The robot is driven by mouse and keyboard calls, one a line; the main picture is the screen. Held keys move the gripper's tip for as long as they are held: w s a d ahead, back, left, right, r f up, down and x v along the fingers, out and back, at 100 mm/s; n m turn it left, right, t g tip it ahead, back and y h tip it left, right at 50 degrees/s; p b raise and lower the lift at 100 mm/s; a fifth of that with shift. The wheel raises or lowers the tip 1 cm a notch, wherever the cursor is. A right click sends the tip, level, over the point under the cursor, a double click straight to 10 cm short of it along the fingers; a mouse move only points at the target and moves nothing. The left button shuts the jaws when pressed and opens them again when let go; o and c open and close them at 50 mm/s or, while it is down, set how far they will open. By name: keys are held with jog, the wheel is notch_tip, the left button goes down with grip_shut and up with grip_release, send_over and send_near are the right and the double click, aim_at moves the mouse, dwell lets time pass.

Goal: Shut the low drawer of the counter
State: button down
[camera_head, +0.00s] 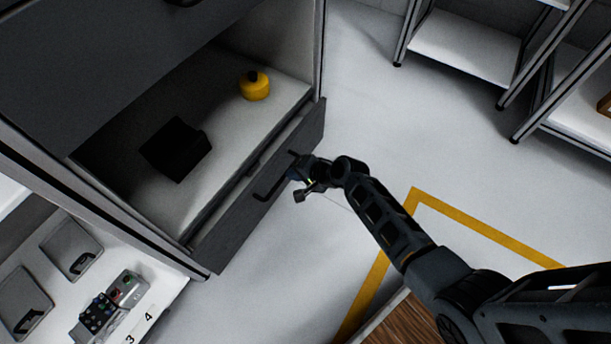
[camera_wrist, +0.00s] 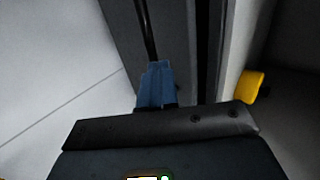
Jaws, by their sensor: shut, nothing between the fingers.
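The low drawer (camera_head: 268,187) of the grey counter (camera_head: 100,60) has a dark front with a black bar handle, and stands out a little from the counter's lower edge. The handle (camera_head: 268,184) also shows in the wrist view (camera_wrist: 147,30). My gripper (camera_head: 298,176) is at the drawer front, beside the right end of the handle. In the wrist view its blue fingers (camera_wrist: 155,84) are shut together with nothing between them, close to the drawer front near the handle's end. Whether they touch it I cannot tell.
Above the drawer, an open compartment holds a yellow container (camera_head: 255,86) and a black box (camera_head: 176,150). A panel with buttons (camera_head: 108,302) is at lower left. White shelves (camera_head: 465,50) stand at upper right. Open floor with yellow tape (camera_head: 480,240) lies right of the drawer.

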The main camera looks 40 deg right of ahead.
aim_at(268, 161)
jog(key=shift+w+a+f+b, duration=0.15)
jog(key=shift+w+a+b, duration=0.1)
jog(key=shift+w, duration=0.5)
jog(key=shift+w+a+f+b, duration=0.1)
jog(key=shift+w+a, duration=0.2)
jog(key=shift+w, duration=0.5)
jog(key=shift+w+a+f+b, duration=0.15)
jog(key=shift+w+a+b, duration=0.1)
jog(key=shift+w, duration=0.5)
jog(key=w, duration=0.2)
jog(key=w+a+b, duration=0.1)
jog(key=shift+w+a, duration=0.1)
jog(key=shift+w, duration=0.3)
jog(key=shift+w+a+r, duration=0.15)
jog(key=shift+w, duration=0.2)
